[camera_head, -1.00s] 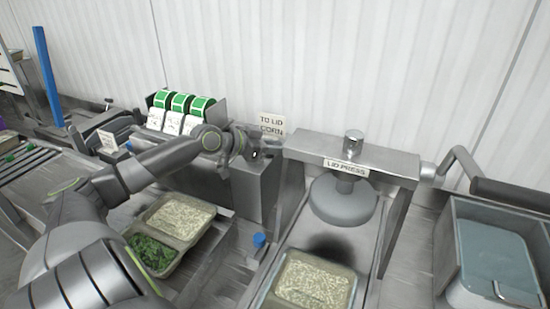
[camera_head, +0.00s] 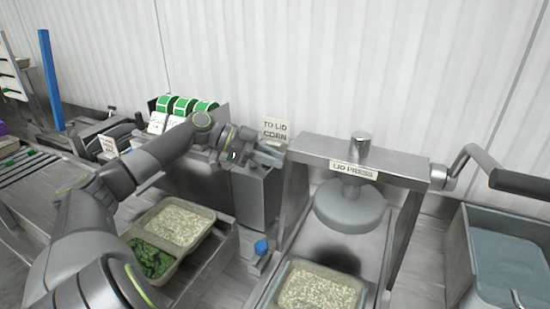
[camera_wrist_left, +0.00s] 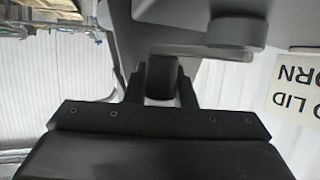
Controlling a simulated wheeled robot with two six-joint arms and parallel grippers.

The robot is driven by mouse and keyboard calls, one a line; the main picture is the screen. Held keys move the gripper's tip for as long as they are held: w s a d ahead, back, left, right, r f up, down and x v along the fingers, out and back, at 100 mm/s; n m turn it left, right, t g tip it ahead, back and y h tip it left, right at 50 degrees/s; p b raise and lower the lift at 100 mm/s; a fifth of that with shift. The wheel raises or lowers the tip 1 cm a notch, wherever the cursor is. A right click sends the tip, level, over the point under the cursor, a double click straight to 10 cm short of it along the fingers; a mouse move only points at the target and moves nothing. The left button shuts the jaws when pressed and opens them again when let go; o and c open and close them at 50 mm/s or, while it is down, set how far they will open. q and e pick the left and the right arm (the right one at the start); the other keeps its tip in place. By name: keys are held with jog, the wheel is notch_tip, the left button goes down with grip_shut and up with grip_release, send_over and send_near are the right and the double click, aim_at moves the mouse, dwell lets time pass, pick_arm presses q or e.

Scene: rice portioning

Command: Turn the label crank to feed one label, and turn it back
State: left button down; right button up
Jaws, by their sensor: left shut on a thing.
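The label dispenser is a grey metal box (camera_head: 252,196) behind the trays, with several green-and-white label rolls (camera_head: 182,105) on top. My left gripper (camera_head: 268,152) is at its upper right end, beside the "TO LID CORN" sign. In the left wrist view, the two black fingers of the gripper (camera_wrist_left: 160,88) are shut on the dark crank knob (camera_wrist_left: 162,72), one on each side. The grey crank arm (camera_wrist_left: 205,40) runs behind the knob. In the head view the wrist mostly hides the crank. My right gripper is not in view.
A lid press (camera_head: 352,160) stands just right, over a tray of rice (camera_head: 318,288). A two-part tray (camera_head: 160,270) with rice and greens sits below my left arm. A blue-capped item (camera_head: 261,246) stands between. A grey bin (camera_head: 505,270) is at the right.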

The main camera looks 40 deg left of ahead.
pick_arm(q)
jog(key=shift+s+m+g, duration=0.2)
jog(key=shift+m+g, duration=0.1)
dwell(0.4)
jog(key=c, duration=1.2)
grip_release()
jog(key=shift+h, duration=0.3)
jog(key=shift+s+a+r+b, duration=0.1)
jog(key=shift+s+a+b, duration=0.2)
jog(key=shift+a, duration=0.15)
jog(key=b+v, duration=0.3)
jog(key=v, duration=1.3)
jog(key=shift+r, duration=0.3)
jog(key=shift+c, duration=0.3)
